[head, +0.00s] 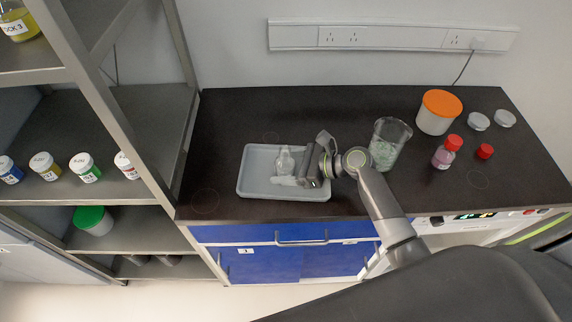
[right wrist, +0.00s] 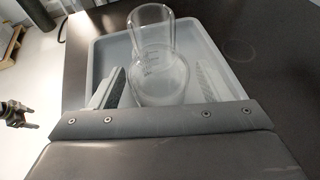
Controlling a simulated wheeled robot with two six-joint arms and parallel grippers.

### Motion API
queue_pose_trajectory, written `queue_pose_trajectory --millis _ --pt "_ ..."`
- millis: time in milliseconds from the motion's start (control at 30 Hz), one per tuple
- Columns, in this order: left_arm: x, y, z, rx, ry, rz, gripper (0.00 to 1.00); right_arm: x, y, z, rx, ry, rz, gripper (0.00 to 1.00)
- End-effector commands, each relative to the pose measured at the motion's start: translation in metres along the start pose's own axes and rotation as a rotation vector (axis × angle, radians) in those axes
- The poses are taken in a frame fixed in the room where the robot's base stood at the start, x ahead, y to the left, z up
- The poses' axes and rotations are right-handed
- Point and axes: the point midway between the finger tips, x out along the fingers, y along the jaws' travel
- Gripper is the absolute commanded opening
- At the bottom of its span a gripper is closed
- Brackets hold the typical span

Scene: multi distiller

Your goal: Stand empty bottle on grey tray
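The empty clear glass bottle (head: 284,162) stands upright, as far as I can tell, inside the grey tray (head: 258,188) on the dark bench. The right wrist view shows its open neck and round body (right wrist: 158,75) above the tray floor. My right gripper (head: 298,181) is low over the tray's right part, beside the bottle. Its fingers (right wrist: 160,88) are open, one on each side of the bottle, with a visible gap to the glass. My left gripper (right wrist: 28,115) shows small at the left edge of the right wrist view, its prongs apart and empty; the head view does not show it.
A beaker with pale contents (head: 384,155) stands right of the tray, close to my right arm. An orange-lidded tub (head: 436,115), a red-capped bottle (head: 444,156) and a loose red cap (head: 484,151) are further right. A shelf post (head: 125,125) stands left of the bench.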

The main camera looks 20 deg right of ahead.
Motion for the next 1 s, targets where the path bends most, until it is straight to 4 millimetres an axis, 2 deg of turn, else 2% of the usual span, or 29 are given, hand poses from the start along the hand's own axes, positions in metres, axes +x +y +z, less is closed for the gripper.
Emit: queue_pose_trajectory --millis 267,367,700,1000 --pt "0.0 0.0 0.001 0.0 -0.001 0.0 0.75 -0.004 0.0 0.002 0.0 0.001 -0.001 0.71" --pt "0.001 0.0 0.002 0.0 -0.002 0.0 0.75 -0.016 -0.001 0.001 -0.002 0.002 -0.002 0.71" --pt "0.008 0.002 0.002 -0.001 -0.002 0.001 0.75 -0.082 -0.001 0.0 -0.003 0.005 -0.002 0.71" --pt "0.012 0.002 0.003 -0.001 -0.002 0.001 0.75 -0.116 0.0 0.002 0.0 0.001 -0.001 0.71"
